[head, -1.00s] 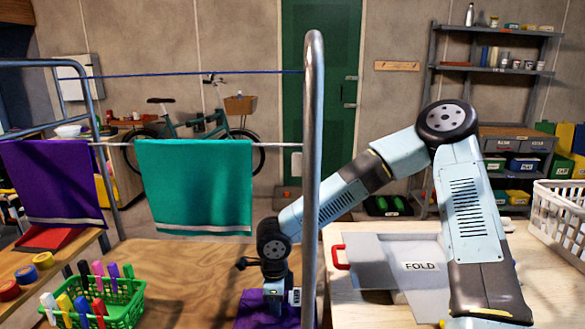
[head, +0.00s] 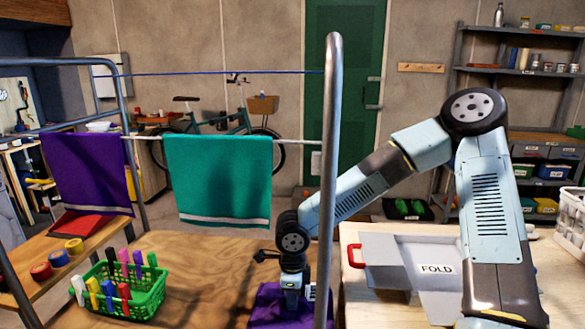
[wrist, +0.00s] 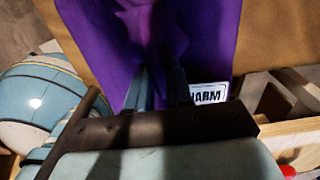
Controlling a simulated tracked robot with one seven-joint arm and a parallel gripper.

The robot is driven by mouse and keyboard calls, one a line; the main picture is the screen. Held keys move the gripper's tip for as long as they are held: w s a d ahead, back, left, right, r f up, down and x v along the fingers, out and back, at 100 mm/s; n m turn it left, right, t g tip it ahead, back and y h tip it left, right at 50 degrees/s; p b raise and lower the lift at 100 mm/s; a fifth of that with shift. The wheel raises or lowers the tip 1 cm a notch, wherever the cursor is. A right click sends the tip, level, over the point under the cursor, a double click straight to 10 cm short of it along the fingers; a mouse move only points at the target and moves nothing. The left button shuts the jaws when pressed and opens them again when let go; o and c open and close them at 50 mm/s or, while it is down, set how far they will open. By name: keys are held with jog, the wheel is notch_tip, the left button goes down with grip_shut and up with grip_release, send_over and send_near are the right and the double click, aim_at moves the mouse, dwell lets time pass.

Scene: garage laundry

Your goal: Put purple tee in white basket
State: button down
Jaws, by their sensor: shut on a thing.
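My gripper (head: 293,296) is low at the bottom centre of the head view, behind the grey metal post. It is shut on purple cloth, the purple tee (head: 262,308). In the wrist view the tee (wrist: 192,35) hangs bunched from my fingers (wrist: 160,85), with a white label (wrist: 208,93) whose readable part says "ARM". The tee's lower part is cut off by the frame in the head view. A white basket (head: 571,225) shows only in part at the right edge.
A teal towel (head: 220,180) and a purple towel (head: 88,172) hang on the rack rail. The rack's post (head: 331,150) stands close beside my arm. A green basket of pegs (head: 150,295) is at left. A grey FOLD board (head: 395,250) lies on the right table.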

jog(key=shift+d+f, duration=0.1)
jog(key=shift+d, duration=0.55)
jog(key=shift+s+f, duration=0.1)
jog(key=shift+s, duration=0.15)
jog(key=shift+s+a, duration=0.15)
jog(key=shift+s, duration=0.1)
jog(key=shift+w+a, duration=0.15)
jog(key=shift+a, duration=0.3)
